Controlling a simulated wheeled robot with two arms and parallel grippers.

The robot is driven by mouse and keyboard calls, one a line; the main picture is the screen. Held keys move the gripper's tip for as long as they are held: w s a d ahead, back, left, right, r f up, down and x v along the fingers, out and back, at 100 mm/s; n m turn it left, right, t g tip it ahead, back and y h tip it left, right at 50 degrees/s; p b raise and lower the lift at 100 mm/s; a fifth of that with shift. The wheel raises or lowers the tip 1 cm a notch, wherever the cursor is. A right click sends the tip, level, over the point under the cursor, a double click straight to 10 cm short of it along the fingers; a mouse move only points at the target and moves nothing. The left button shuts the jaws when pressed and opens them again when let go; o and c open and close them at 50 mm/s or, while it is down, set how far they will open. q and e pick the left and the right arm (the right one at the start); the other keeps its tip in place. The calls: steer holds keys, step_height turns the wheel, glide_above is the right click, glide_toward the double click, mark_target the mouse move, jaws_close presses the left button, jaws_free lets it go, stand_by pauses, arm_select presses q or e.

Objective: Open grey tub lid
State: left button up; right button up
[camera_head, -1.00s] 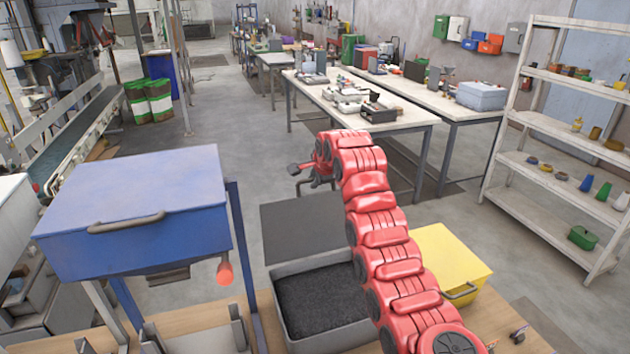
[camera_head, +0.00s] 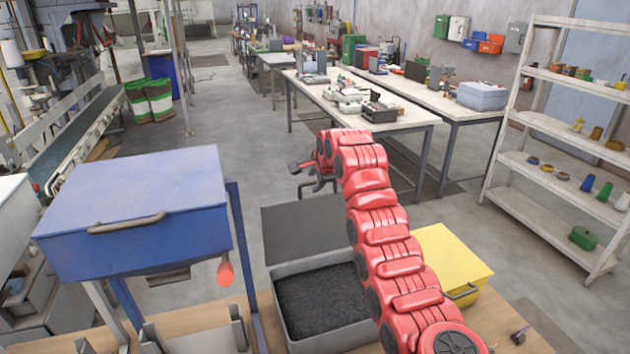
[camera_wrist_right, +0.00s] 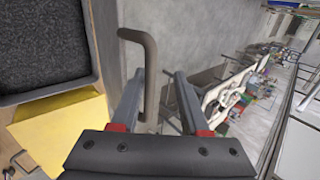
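The grey tub (camera_head: 285,318) stands on the wooden bench, full of dark pellets (camera_head: 315,297), with its top uncovered. A dark grey panel (camera_head: 300,228), which looks like its lid swung back, is behind the tub. In the wrist view the tub's dark contents (camera_wrist_right: 40,45) fill the upper left. A bent grey-brown handle (camera_wrist_right: 150,75) shows there at the edge of a thin dark strip. My right gripper (camera_head: 297,180) is beyond the tub, above the panel. Its fingers (camera_wrist_right: 160,75) are apart, with the handle showing between them; I cannot tell whether they touch it. My left gripper is out of view.
A yellow lidded box (camera_head: 450,258) stands right of the tub, close to my right arm. A blue box (camera_head: 140,215) with a handle stands on legs at left. The wooden bench (camera_head: 500,330) has some bare room at right. White worktables (camera_head: 405,122) stand farther back.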

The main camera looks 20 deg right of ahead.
steer(key=b+v, duration=0.8)
steer(key=v, duration=0.9)
steer(key=shift+r, duration=0.1)
steer(key=shift+s, duration=0.1)
